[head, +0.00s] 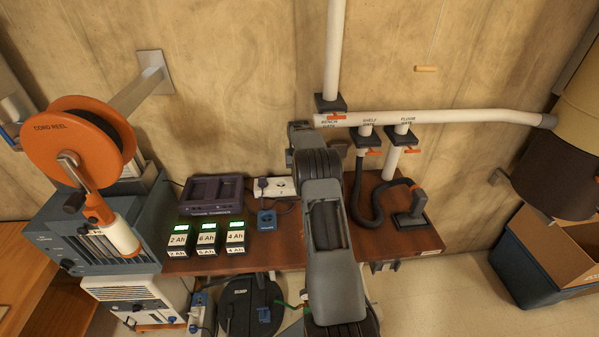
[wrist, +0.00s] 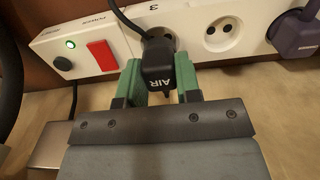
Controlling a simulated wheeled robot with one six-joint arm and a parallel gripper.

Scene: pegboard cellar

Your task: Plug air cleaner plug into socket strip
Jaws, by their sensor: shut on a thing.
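In the wrist view my gripper (wrist: 158,88) has green fingers shut on a black plug marked AIR (wrist: 157,68). Its black cord runs up from the plug over the strip. The white socket strip (wrist: 188,12) crosses the top of this view, with a lit green light, a black button and a red switch (wrist: 102,55). The strip also shows on the bench in the head view (head: 281,185); my arm hides the gripper there.
A purple plug (wrist: 297,36) sits at the strip's right end in the wrist view. On the bench are a dark charger (head: 212,193), several battery packs (head: 207,238) and a black hose (head: 362,205). A cord reel (head: 70,140) stands at left, and white pipes (head: 450,117) run along the wall.

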